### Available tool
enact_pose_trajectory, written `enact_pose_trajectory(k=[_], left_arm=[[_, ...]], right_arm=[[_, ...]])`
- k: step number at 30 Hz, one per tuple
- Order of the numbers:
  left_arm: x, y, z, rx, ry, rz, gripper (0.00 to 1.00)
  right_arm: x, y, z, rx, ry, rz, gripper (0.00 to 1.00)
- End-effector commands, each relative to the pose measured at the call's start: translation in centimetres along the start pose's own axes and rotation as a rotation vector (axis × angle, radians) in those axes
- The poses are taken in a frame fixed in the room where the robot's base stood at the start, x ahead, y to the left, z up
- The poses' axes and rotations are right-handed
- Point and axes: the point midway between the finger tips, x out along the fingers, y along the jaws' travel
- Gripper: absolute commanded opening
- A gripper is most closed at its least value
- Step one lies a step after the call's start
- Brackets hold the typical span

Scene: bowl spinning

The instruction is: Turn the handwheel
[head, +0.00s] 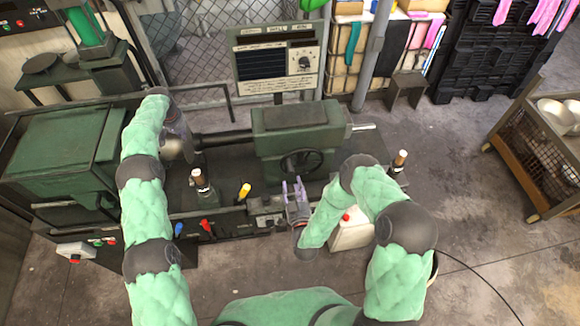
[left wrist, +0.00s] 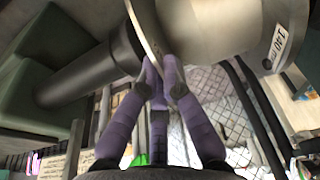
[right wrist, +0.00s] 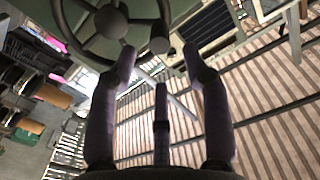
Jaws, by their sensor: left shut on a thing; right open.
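The dark handwheel (head: 302,163) with spokes is on the front of the green tailstock (head: 292,130). It also shows at the top of the right wrist view (right wrist: 112,22), with a knob on its rim. My right gripper (head: 294,188) is open and empty, just below and in front of the wheel, apart from it. My left gripper (left wrist: 164,68) is shut on the edge of a thin metal disc (left wrist: 149,30), between a dark spindle (left wrist: 90,80) and a grey rounded form (left wrist: 215,35). In the head view my left arm partly hides this spot.
A control panel (head: 278,60) is behind. A cart with bowls (head: 558,115) stands at the right. The floor between is clear.

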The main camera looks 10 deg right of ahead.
Motion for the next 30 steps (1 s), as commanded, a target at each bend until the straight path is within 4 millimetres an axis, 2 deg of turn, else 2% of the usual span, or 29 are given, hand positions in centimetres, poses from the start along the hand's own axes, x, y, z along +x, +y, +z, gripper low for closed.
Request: enact_pose_trajectory(k=[3, 9, 15, 20, 28, 30], left_arm=[[-0.1, 0.0, 0.0, 0.000, 0.001, 0.000, 0.00], [-0.1, 0.0, 0.0, 0.000, 0.001, 0.000, 0.00], [-0.1, 0.0, 0.0, 0.000, 0.001, 0.000, 0.00], [-0.1, 0.0, 0.0, 0.000, 0.001, 0.000, 0.00], [-0.1, 0.0, 0.0, 0.000, 0.001, 0.000, 0.00], [-0.1, 0.0, 0.0, 0.000, 0.001, 0.000, 0.00]], right_arm=[[2.4, 0.0, -0.1, -0.001, 0.004, 0.001, 0.49], [5.9, 0.0, -0.1, -0.001, 0.002, 0.001, 0.49], [8.2, 0.0, 0.0, 0.000, 0.001, 0.000, 0.49], [8.9, 0.0, 0.1, 0.000, -0.002, 0.000, 0.49], [9.0, 0.0, 0.0, 0.000, -0.002, 0.001, 0.49], [9.0, 0.0, 0.0, 0.000, -0.001, 0.001, 0.29]])
